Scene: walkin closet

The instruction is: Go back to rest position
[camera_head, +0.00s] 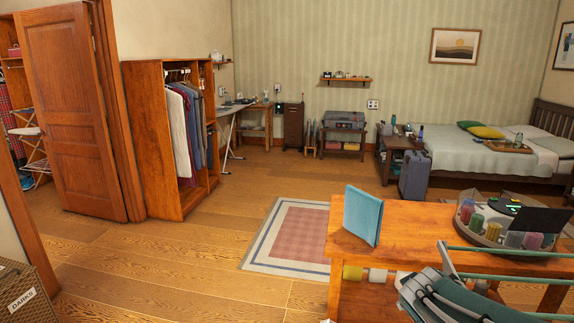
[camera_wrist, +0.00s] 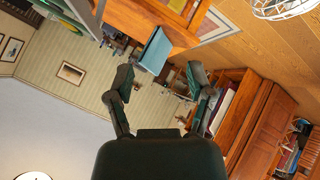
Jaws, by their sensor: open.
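My gripper (camera_wrist: 160,76) shows in the wrist view, with its two dark fingers spread wide apart. It is open, and nothing sits between the fingers. The wrist view is tilted far over, with the room's wall and floor turned round. Beyond the fingertips a flat teal panel (camera_wrist: 155,50) stands by the wooden table (camera_wrist: 128,18). In the head view the same teal panel (camera_head: 362,214) stands upright on the left end of the wooden table (camera_head: 425,216).
A round tray (camera_head: 468,234) with several coloured rolls stands on the table's right part. A rug (camera_head: 290,235) lies beyond the table. An open wooden wardrobe (camera_head: 150,150) and a door (camera_head: 68,110) are at left. A labelled basket (camera_head: 25,295) is front left. The middle floor is clear.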

